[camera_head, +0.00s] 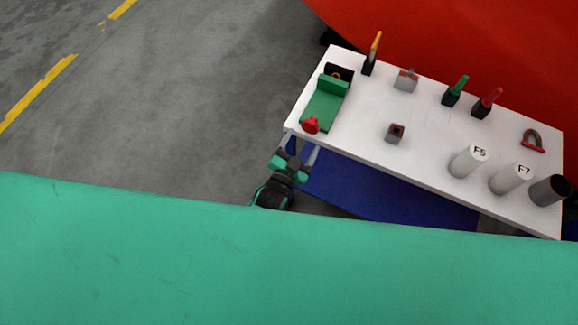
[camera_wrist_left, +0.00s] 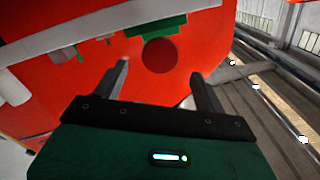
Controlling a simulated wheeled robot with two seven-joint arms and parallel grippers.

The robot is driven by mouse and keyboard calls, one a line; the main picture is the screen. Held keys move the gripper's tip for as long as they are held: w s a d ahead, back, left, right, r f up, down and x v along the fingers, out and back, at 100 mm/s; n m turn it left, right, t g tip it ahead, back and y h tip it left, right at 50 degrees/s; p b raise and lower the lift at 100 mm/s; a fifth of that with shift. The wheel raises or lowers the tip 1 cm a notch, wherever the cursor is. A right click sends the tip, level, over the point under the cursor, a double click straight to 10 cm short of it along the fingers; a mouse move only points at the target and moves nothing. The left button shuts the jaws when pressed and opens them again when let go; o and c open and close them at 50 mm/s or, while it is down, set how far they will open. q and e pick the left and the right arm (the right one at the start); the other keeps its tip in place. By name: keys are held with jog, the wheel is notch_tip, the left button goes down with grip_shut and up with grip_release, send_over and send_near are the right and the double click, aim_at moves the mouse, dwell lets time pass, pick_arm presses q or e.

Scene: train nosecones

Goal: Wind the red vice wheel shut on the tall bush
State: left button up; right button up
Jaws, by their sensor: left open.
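The green vice (camera_head: 322,108) stands at the left end of the white table. Its red wheel (camera_head: 310,125) faces the near edge. The wheel also shows as a dark red disc in the left wrist view (camera_wrist_left: 160,55), below the green vice body (camera_wrist_left: 158,27). A dark block with a brownish round part (camera_head: 337,74) is at the vice's far end; I cannot tell if this is the tall bush. My left gripper (camera_head: 300,146) is open and empty just off the near edge, its fingers pointing towards the wheel. I cannot tell any contact. My right gripper is not in view.
On the white table (camera_head: 362,118) are a small grey-brown block (camera_head: 395,133), a grey block (camera_head: 405,80), coloured-handled tools in dark holders (camera_head: 453,91), white cylinders (camera_head: 468,161) and a red shackle-shaped piece (camera_head: 533,141). A large red body (camera_head: 460,40) stands behind. Grey floor (camera_head: 180,110) is clear at left.

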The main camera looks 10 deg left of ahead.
pick_arm(q)
jog(key=b+v, duration=0.2)
jog(key=v, duration=0.7)
jog(key=shift+s, duration=0.1)
